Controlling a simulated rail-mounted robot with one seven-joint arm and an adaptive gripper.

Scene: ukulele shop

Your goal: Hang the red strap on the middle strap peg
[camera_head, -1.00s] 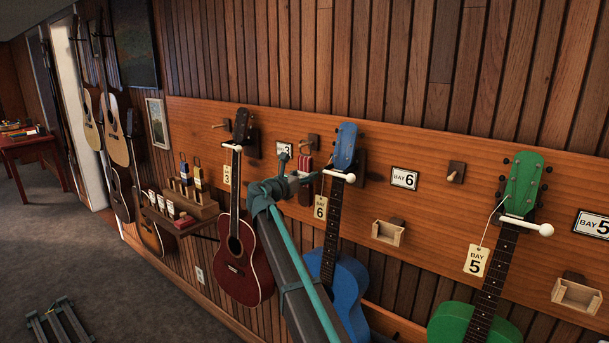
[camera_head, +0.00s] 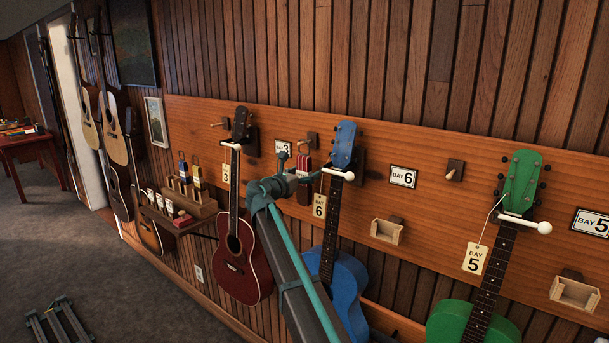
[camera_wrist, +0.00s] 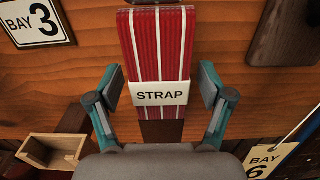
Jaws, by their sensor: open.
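The red strap (camera_wrist: 158,50), with white stripes and a white "STRAP" label (camera_wrist: 160,93), is upright against the wall board in the wrist view. In the head view the strap (camera_head: 304,165) is just below the middle strap peg (camera_head: 312,141), between the red and blue ukuleles. My gripper (camera_wrist: 161,86) is open, with one finger on each side of the strap and a gap showing on both sides. In the head view my gripper (camera_head: 294,172) partly covers the strap.
The blue ukulele (camera_head: 345,280) hangs close right of my gripper, with its bay 6 tag (camera_head: 319,206). The red ukulele (camera_head: 240,265) hangs left. Other pegs stand at left (camera_head: 218,125) and right (camera_head: 454,171). A small wooden holder (camera_wrist: 50,148) is lower left in the wrist view.

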